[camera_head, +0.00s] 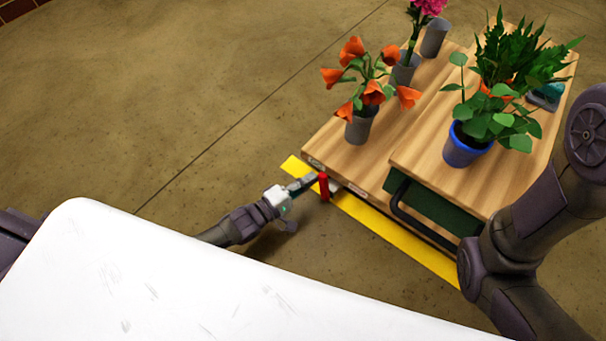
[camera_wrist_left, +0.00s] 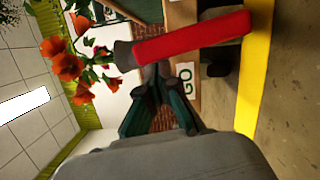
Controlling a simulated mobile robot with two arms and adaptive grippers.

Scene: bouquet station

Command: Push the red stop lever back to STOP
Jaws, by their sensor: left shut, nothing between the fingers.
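The red stop lever (camera_head: 324,186) stands at the front edge of the wooden bench (camera_head: 432,158). In the left wrist view the red lever (camera_wrist_left: 195,40) lies across the picture just beyond my fingertips, with a grey end on its left. My left gripper (camera_head: 309,181) is shut and empty, its tips right beside the lever; I cannot tell whether they touch. In the wrist view my left gripper's fingertips (camera_wrist_left: 157,74) meet just below the lever. A GO label (camera_wrist_left: 186,80) shows close by. No STOP label is legible. My right gripper is out of view.
A yellow floor strip (camera_head: 400,246) runs along the bench front. An orange-flower pot (camera_head: 360,127) stands near the lever's corner. A blue pot (camera_head: 463,148) stands on a raised board above a dark handle (camera_head: 405,212). Open floor (camera_head: 170,90) lies left.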

